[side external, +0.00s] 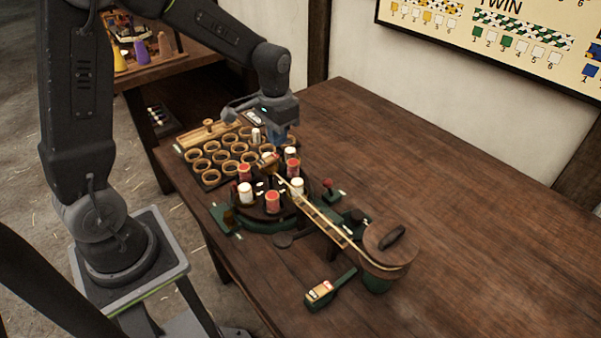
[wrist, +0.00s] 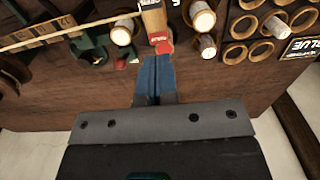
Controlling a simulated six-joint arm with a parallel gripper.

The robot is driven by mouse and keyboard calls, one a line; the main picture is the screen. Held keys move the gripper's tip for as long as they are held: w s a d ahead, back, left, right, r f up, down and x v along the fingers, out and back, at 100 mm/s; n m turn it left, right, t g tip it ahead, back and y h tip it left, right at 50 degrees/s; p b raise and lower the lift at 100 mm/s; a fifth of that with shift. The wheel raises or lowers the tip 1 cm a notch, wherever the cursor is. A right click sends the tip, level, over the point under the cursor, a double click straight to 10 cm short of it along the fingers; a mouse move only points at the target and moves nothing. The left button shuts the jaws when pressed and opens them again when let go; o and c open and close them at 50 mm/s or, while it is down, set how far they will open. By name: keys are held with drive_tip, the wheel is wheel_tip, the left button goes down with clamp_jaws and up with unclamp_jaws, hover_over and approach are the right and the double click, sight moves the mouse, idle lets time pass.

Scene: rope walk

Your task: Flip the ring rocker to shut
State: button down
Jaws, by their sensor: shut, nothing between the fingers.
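In the side view the block (side external: 268,160) sits at the back of the round bobbin stand. My gripper (wrist: 153,59) is shut and empty, its blue fingertips just short of the red-labelled end. Contact cannot be told. In the side view my gripper (side external: 279,141) points down above the back of the stand.
Red and white bobbins (side external: 245,192) stand around the dark round stand. A tray of wooden rings (side external: 212,178) lies behind it. A yellow strand (side external: 335,232) runs to a lidded drum (side external: 388,243). The table's right side is clear.

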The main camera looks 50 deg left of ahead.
drive_tip(key=shift+f, duration=1.6)
idle(0.3)
wheel_tip(320, 180, up, 8)
idle(1.0)
drive_tip(key=shift+r, duration=0.1)
drive_tip(key=s+d+r+t, duration=0.2)
drive_tip(key=s+d+r, duration=0.2)
drive_tip(key=s, duration=0.4)
drive_tip(key=s+d+r+t, duration=0.3)
drive_tip(key=s+d+r, duration=0.1)
drive_tip(key=s, duration=0.5)
drive_tip(key=shift+s+t, duration=0.25)
drive_tip(key=shift+t, duration=0.05)
